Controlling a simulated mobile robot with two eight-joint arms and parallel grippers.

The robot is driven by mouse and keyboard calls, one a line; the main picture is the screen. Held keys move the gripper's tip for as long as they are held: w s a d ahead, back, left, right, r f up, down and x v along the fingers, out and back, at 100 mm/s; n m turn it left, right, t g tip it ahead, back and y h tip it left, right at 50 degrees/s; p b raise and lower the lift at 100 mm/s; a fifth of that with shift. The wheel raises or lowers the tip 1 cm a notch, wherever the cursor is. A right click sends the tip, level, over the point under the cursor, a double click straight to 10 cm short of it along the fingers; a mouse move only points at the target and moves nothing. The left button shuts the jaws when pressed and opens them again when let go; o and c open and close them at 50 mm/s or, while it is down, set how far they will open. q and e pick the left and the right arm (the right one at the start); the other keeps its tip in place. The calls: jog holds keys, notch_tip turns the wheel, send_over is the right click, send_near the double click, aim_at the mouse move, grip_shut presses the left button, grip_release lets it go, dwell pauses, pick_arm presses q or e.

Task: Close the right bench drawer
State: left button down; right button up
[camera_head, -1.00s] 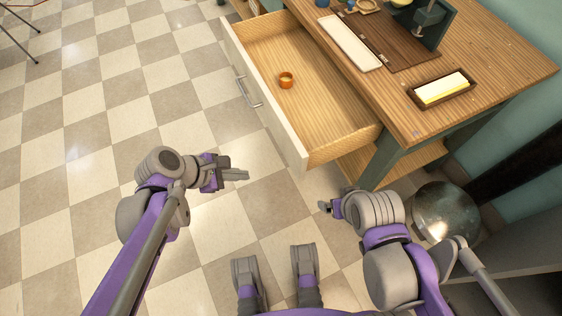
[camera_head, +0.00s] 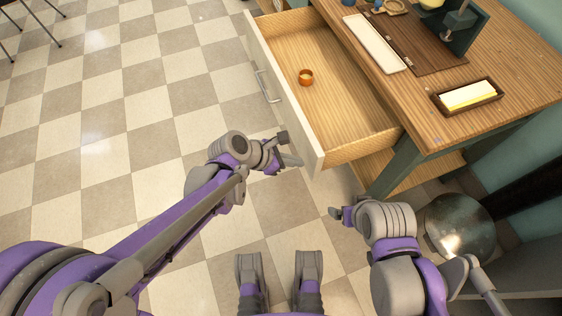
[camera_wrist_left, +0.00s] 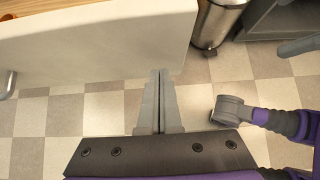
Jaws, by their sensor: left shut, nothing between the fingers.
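The right bench drawer (camera_head: 330,95) is pulled out from the wooden bench (camera_head: 480,60). Its pale front panel (camera_head: 285,95) has a metal handle (camera_head: 267,88), and a small orange cup (camera_head: 306,77) stands inside. My left gripper (camera_head: 290,161) is shut and empty, close to the front panel near its lower right end. In the left wrist view, the shut fingers (camera_wrist_left: 160,95) reach toward the lower edge of the pale panel (camera_wrist_left: 100,45); I cannot tell whether they touch it. My right gripper (camera_head: 337,213) is low, below the bench corner, and its jaw state is unclear.
On the bench are a long white tray (camera_head: 376,44), a dark wooden board (camera_head: 425,45) and a box with a yellow-white block (camera_head: 468,96). A round metal bin (camera_head: 460,225) stands right of my right arm.

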aim_at(388, 130)
pick_arm(q)
jog(key=shift+w+d, duration=0.15)
jog(key=shift+d, duration=0.45)
jog(key=shift+w+d, duration=0.2)
jog(key=shift+d, duration=0.35)
jog(key=w+d, duration=0.2)
jog(key=d, duration=0.6)
jog(key=w+d, duration=0.3)
jog(key=d, duration=0.5)
jog(key=w+d+p, duration=0.1)
jog(key=w+d, duration=0.2)
jog(key=d, duration=0.6)
jog(key=shift+w+d+r, duration=0.1)
jog(key=shift+d, duration=0.05)
